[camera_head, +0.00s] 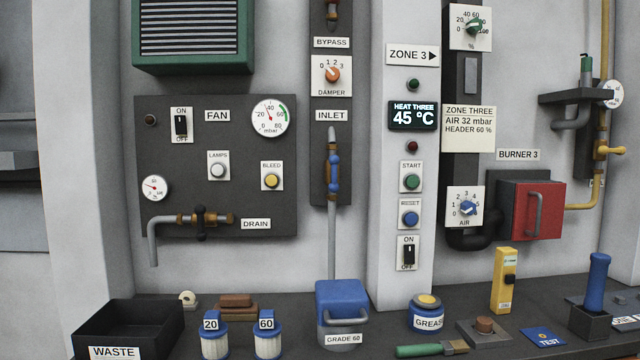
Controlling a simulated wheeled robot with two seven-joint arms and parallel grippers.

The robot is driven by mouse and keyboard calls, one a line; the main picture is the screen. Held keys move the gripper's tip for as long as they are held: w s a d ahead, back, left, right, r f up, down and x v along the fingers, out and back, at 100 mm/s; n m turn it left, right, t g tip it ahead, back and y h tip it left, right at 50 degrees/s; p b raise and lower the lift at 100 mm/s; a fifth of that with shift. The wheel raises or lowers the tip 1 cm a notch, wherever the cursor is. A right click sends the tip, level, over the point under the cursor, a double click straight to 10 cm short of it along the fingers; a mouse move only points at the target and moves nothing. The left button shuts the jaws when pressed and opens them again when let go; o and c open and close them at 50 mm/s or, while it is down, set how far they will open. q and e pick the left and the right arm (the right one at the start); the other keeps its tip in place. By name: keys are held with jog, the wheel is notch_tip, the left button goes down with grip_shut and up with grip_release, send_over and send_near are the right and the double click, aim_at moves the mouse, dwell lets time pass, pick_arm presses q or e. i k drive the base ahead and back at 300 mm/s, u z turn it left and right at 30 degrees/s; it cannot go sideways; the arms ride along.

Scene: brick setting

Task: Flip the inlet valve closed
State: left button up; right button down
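The inlet valve (334,172) is on a vertical grey pipe (331,240) in front of a narrow dark panel, below the INLET label (331,116). Its blue lever lies upright, in line with the pipe. The pipe runs down behind a blue box marked GRADE 60 (343,300). Neither of my grippers is in view.
A dark panel with FAN switch, gauges and DRAIN pipe (190,220) is to the left. A white column with buttons (410,270) is to the right. The bench below holds a black WASTE tray (128,352), two jars, a GREASE pot (426,312) and a green-handled tool (420,351).

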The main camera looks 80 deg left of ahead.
aim_at(334, 160)
jog(key=u, duration=2.4)
